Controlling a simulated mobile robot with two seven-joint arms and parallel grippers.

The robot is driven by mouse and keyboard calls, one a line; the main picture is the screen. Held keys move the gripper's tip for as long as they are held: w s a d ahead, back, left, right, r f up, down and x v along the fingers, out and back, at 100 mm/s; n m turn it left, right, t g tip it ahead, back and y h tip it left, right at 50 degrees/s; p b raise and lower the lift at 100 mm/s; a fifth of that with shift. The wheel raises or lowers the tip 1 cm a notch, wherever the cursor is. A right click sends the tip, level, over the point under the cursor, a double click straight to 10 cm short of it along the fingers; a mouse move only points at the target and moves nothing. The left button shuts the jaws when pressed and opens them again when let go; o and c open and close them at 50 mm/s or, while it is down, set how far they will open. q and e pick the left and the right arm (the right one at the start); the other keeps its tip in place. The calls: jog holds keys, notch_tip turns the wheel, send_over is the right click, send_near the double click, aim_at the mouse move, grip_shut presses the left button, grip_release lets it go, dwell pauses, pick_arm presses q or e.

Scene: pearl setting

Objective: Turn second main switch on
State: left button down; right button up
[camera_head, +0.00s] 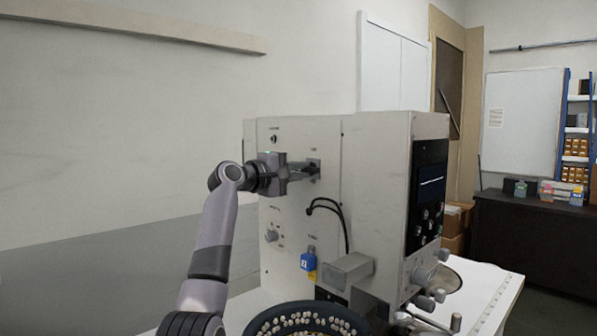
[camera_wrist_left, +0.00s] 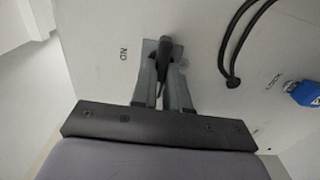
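The machine (camera_head: 375,150) is a large light-grey box on a white table, with switches and labels on its left side panel. My left gripper (camera_head: 313,170) reaches in from the left and its fingertips are at the upper part of that panel. In the left wrist view my left gripper (camera_wrist_left: 163,75) has its two fingers on either side of a small dark switch lever (camera_wrist_left: 165,52), on a grey plate. The fingers are close to the lever; whether they press on it is hard to tell. My right gripper is in neither view.
A black cable (camera_head: 335,215) loops from the panel below the gripper. A blue padlock-like part (camera_head: 308,260) and a grey knob (camera_head: 271,236) sit lower on the panel. A dark round tray of pale beads (camera_head: 262,325) is in front. A dark cabinet (camera_head: 530,235) stands at right.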

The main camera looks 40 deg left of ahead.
pick_arm(q)
jog(key=shift+m, duration=0.4)
jog(key=m, duration=0.8)
jog(key=shift+m, duration=0.3)
jog(key=m, duration=0.8)
jog(key=shift+m, duration=0.4)
jog(key=c, duration=1.1)
grip_release()
